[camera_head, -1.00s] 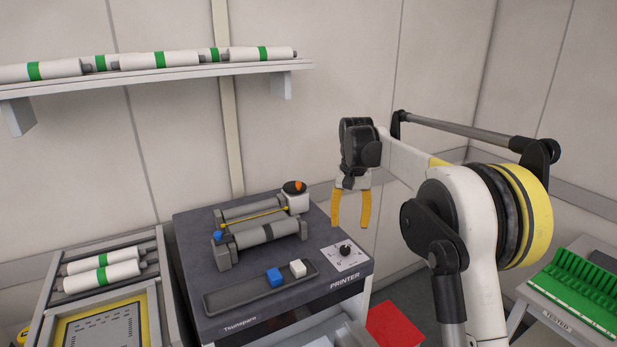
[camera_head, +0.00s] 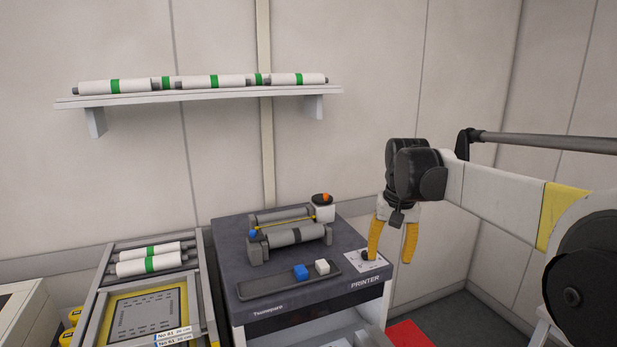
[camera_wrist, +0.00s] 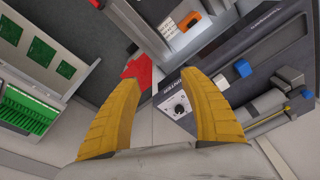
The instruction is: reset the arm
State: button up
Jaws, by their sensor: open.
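My gripper (camera_head: 392,242) hangs at the right of the printer in the head view, its two yellow fingers pointing down. The fingers are apart with nothing between them. In the wrist view the fingers (camera_wrist: 164,85) also show spread and empty. My white arm reaches in from the right, bent at a large dark joint. The left finger overlaps the dial on the printer (camera_head: 300,310) in the head view; I cannot tell the gap between them.
The printer top holds rollers (camera_head: 295,236), a tray with a blue block (camera_head: 301,272) and a white block (camera_head: 322,267). A shelf (camera_head: 215,97) carries white rolls. A trolley (camera_head: 105,290) stands left. A red patch (camera_head: 408,334) lies on the floor.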

jog(key=s+f+t+b, duration=0.1)
jog(key=s+f, duration=0.3)
jog(key=s, duration=0.5)
jog(key=s+f+n+t+b, duration=0.1)
jog(key=s+f+b, duration=0.3)
jog(key=s, duration=0.5)
jog(key=s+f+t+b, duration=0.3)
jog(key=s+f, duration=0.3)
jog(key=s, duration=0.4)
jog(key=shift+f+n, duration=0.2)
jog(key=shift+n, duration=0.2)
